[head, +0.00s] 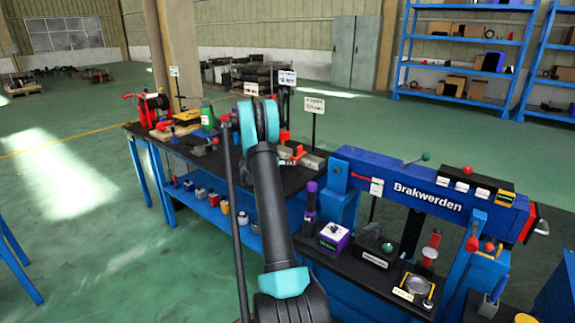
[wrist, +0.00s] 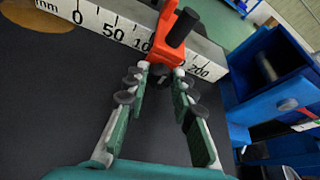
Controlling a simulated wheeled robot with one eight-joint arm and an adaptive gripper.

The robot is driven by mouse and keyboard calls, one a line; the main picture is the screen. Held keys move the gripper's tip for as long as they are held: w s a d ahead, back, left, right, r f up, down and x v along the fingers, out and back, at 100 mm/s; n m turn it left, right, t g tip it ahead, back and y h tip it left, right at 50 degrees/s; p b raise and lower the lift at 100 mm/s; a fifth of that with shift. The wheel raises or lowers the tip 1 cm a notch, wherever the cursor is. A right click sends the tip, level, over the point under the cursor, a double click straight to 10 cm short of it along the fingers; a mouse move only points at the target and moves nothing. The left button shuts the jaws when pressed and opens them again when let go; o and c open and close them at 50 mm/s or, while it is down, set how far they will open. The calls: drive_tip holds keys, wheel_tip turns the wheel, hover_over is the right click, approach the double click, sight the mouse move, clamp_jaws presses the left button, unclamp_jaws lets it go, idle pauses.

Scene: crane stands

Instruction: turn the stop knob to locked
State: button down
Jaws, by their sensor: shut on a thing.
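An orange stop (wrist: 168,38) sits on a white scale rail (wrist: 98,22) marked in mm in the wrist view. A black cylinder (wrist: 181,27) sticks out of the stop. My gripper (wrist: 161,76) has its fingertips closed in on a small dark knob (wrist: 160,69) at the stop's near side. The fingertips partly hide this knob, and I cannot tell which way it is turned. In the head view the orange stop (head: 297,149) shows small on the dark bench, right of my arm. My arm hides the gripper there.
A signpost (head: 314,106) rises behind the rail. Bottles and tools crowd the bench left of my arm. A blue frame (wrist: 265,85) stands close right of the fingers.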

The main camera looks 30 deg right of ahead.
drive_tip(key=shift+m, duration=0.3)
drive_tip(key=m+t, duration=0.2)
drive_tip(key=shift+s+m+y, duration=0.2)
drive_tip(key=shift+m+y, duration=0.1)
drive_tip(key=m+t, duration=0.2)
drive_tip(key=m, duration=0.1)
drive_tip(key=shift+s+d+f+y, duration=0.1)
drive_tip(key=shift+s+y, duration=0.05)
drive_tip(key=shift+y, duration=0.25)
idle(0.5)
drive_tip(key=c, duration=1.3)
unclamp_jaws()
drive_tip(key=shift+o, duration=0.2)
